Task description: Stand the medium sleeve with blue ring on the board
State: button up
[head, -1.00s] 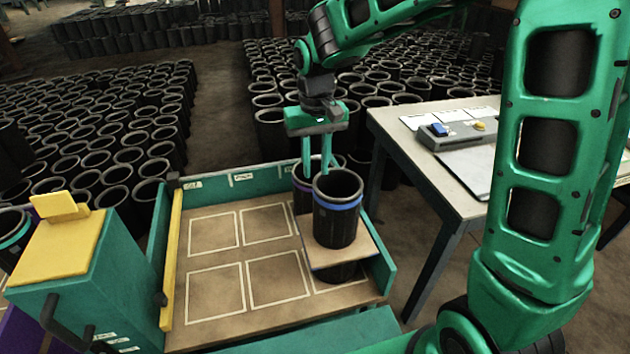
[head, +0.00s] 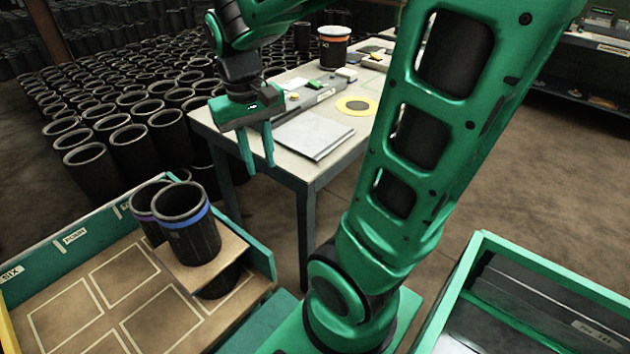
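A black sleeve with a blue ring (head: 193,237) stands upright on a small wooden board (head: 234,255) at the right end of the teal-walled tray. A dark sleeve (head: 221,285) shows under the board's front edge. Another black sleeve with a purple ring (head: 147,222) stands just behind the blue-ringed one and is partly hidden by it. My gripper (head: 258,166) is up to the right of the blue-ringed sleeve, in front of the table. Its two green fingers point down, apart, with nothing between them.
A table (head: 320,165) behind holds a grey panel (head: 311,136), a yellow ring (head: 357,105) and an orange-ringed sleeve (head: 334,55). The tray floor (head: 115,277) has empty outlined squares. A teal-rimmed bin (head: 540,285) stands at right. Several black sleeves crowd the floor at left.

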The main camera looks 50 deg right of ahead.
jog(key=s+d+f+m+y, duration=0.1)
jog(key=s+d, duration=0.3)
jog(key=s, duration=0.9)
jog(key=shift+f+m, duration=0.7)
jog(key=shift+d, duration=0.1)
jog(key=shift+w+f, duration=0.25)
jog(key=shift+w, duration=0.3)
